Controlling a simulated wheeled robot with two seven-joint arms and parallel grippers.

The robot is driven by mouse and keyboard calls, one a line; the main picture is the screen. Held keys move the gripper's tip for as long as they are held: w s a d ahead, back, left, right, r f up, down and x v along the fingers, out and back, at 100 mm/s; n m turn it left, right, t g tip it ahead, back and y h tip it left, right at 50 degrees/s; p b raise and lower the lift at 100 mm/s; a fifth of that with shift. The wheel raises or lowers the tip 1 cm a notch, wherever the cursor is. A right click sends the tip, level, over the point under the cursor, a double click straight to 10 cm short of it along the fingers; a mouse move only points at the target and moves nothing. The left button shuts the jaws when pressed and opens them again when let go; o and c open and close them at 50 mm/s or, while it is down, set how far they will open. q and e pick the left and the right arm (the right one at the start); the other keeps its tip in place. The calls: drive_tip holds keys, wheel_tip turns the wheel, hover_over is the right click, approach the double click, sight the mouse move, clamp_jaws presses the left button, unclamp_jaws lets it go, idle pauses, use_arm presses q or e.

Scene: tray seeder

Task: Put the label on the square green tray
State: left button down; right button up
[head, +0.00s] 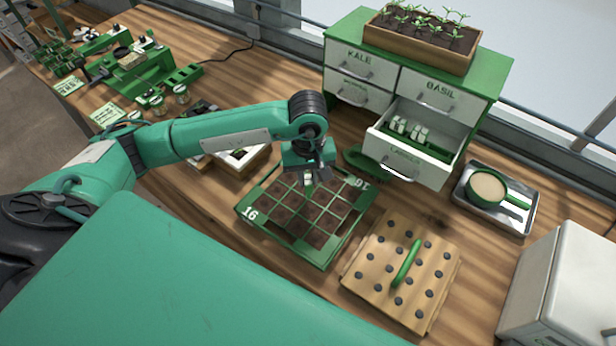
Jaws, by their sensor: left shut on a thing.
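The square green tray (300,249) lies on the wooden bench in the middle of the head view. Its cells hold dark soil, and white "16" figures show at its left corner. My left gripper (309,178) is above the tray's upper part, pointing down. It is shut on a small white thing, likely the label (308,180). I cannot tell whether the label touches the tray. The gripper hides part of the tray's far cells. My right gripper is not in view.
An open drawer (403,164) of the green cabinet holds several small white pieces. A wooden dibber board (385,295) with a green handle lies right of the tray. A metal tray (520,222) with a green scoop is farther right. A plant box (420,46) tops the cabinet.

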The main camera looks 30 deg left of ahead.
sight(308, 180)
use_arm(q)
drive_tip(key=shift+f, duration=0.9)
drive_tip(key=shift+f, duration=0.1)
drive_tip(key=shift+f, duration=0.15)
drive_tip(key=c, duration=1.3)
unclamp_jaws()
drive_tip(key=shift+c, duration=0.2)
drive_tip(key=shift+r, duration=0.25)
wheel_tip(308, 180, up, 12)
drive_tip(key=b, duration=0.4)
